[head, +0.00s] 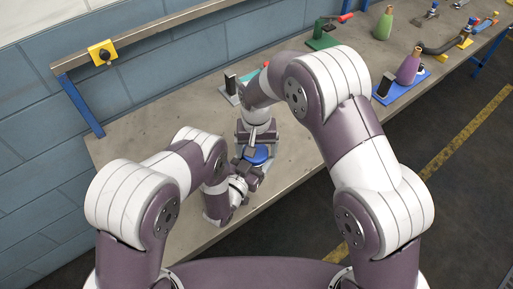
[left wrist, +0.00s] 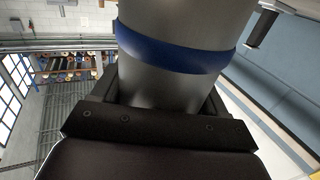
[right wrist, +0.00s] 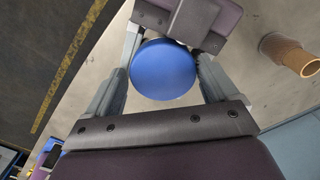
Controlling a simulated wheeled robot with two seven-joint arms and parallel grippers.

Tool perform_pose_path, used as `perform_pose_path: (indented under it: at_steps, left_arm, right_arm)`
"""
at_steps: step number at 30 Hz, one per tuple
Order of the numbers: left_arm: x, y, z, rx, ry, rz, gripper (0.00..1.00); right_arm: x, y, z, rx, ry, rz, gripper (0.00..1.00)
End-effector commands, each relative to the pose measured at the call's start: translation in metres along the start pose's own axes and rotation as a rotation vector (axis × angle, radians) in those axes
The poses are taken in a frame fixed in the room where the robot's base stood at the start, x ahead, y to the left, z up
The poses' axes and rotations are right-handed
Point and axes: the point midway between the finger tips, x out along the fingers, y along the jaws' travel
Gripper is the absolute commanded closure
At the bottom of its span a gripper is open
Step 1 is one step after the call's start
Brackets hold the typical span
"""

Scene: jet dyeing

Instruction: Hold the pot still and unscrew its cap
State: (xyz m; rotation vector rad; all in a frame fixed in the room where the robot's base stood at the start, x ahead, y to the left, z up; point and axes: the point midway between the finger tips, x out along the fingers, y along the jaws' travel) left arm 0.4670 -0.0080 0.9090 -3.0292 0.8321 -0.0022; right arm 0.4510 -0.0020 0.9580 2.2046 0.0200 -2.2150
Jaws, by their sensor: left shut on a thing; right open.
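The pot (left wrist: 170,85) is a grey cylinder with a blue band and fills the upper middle of the left wrist view. My left gripper (head: 243,184) is shut on the pot's side, with the grey body between its fingers. The pot's round blue cap (right wrist: 163,69) faces up in the right wrist view, and it also shows in the head view (head: 257,156). My right gripper (right wrist: 165,50) is open above the cap, one finger on each side, with visible gaps. In the head view, my arms hide most of the pot.
The pot is at the workbench (head: 150,125). A brown tube (right wrist: 288,52) stands to the right in the right wrist view.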

Motion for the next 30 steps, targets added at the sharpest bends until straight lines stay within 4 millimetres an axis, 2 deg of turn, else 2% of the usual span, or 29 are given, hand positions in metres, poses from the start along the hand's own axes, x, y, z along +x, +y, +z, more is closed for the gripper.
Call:
perform_pose_path:
  at_steps: [6,10,16,20,27,30]
  left_arm:
    - [0.000,0.001,0.001,-0.001,-0.004,0.004,1.00]
    - [0.000,0.001,0.001,-0.001,-0.004,0.003,1.00]
    - [0.000,0.001,0.001,-0.001,-0.003,0.002,1.00]
    - [0.000,0.000,0.001,-0.001,-0.003,0.001,1.00]
    - [0.000,0.000,0.001,-0.001,-0.003,0.001,1.00]
    - [0.000,0.000,0.001,-0.001,-0.003,0.001,1.00]
  right_arm:
    - [-0.037,-0.003,-0.001,-0.001,0.006,-0.006,0.01]
    - [-0.047,-0.002,-0.001,0.004,0.005,-0.005,0.04]
    - [-0.079,-0.002,0.000,0.170,0.004,-0.005,0.04]
    - [-0.065,-0.001,0.001,0.180,-0.001,-0.002,0.04]
    - [-0.019,-0.001,0.001,0.179,0.000,-0.002,0.04]
    - [-0.007,-0.002,0.000,0.178,0.001,-0.003,0.04]
